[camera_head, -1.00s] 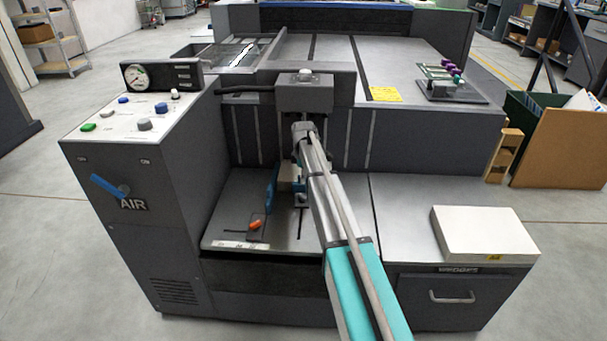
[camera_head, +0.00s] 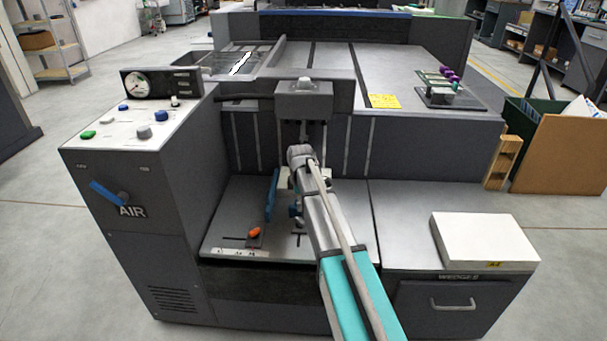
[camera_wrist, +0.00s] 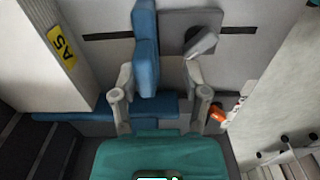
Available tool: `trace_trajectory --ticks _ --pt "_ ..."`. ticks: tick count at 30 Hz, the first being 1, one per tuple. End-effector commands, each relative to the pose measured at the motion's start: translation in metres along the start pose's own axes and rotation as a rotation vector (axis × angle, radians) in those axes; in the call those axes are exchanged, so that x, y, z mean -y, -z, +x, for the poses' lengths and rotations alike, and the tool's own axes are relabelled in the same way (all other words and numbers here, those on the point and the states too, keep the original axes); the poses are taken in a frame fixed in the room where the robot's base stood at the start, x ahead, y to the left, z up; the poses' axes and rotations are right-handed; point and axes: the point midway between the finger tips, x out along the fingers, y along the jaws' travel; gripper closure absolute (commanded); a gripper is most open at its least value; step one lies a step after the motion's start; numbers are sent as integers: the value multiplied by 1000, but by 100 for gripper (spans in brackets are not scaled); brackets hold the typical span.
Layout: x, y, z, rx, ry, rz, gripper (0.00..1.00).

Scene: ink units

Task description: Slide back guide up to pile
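The blue back guide (camera_wrist: 145,50) stands upright between my gripper's fingers in the wrist view, on a dark plate (camera_wrist: 172,22) over a slot. My gripper (camera_wrist: 160,74) is open around it. The left finger is close to the blue face; a gap shows on the right side. The white pile (camera_wrist: 60,75) with a yellow A5 label is left of the guide, with bare table between them.
A long blue side guide (camera_head: 271,195) runs along the pile's side, with an orange knob (camera_head: 254,232) on its plate. A white A4 stack (camera_head: 484,238) lies on the side table at right. The control cabinet (camera_head: 135,190) rises at left.

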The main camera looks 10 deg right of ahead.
Motion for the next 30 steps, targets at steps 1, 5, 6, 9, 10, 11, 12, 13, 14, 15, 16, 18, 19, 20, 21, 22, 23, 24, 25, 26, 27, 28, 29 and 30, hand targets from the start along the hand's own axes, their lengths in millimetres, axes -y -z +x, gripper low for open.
trace_trajectory --ticks 1,5,6,9,10,11,12,13,14,15,16,18,19,20,21,22,23,24,25,26,27,28,29,30 --pt "11 -1 0 0 1 0 43" --pt "30 -1 0 0 1 0 43" --pt "35 -1 0 0 1 0 43" --pt "49 -1 0 1 1 0 43" --pt "52 -1 -2 1 1 0 43" --pt "48 0 -8 1 1 1 43" --pt "46 0 -13 1 1 1 43" --pt "46 0 -15 1 1 1 43" --pt "46 0 -18 0 1 1 43" --pt "46 0 -21 0 1 1 43" --pt "46 0 -24 0 0 1 43" --pt "46 0 -30 0 0 1 43" --pt "46 0 -32 0 0 1 43" --pt "46 0 -35 0 0 1 43" --pt "46 0 -38 0 0 1 43" --pt "46 0 -41 0 0 1 43" --pt "46 0 -43 0 0 1 43" --pt "46 0 -47 0 0 1 43" --pt "45 0 -49 0 0 1 43" --pt "45 0 -52 0 0 1 43" --pt "46 0 -55 0 0 1 43" --pt "45 0 -58 0 0 1 43" --pt "45 0 -60 0 0 1 43" --pt "45 0 -64 0 0 1 43"
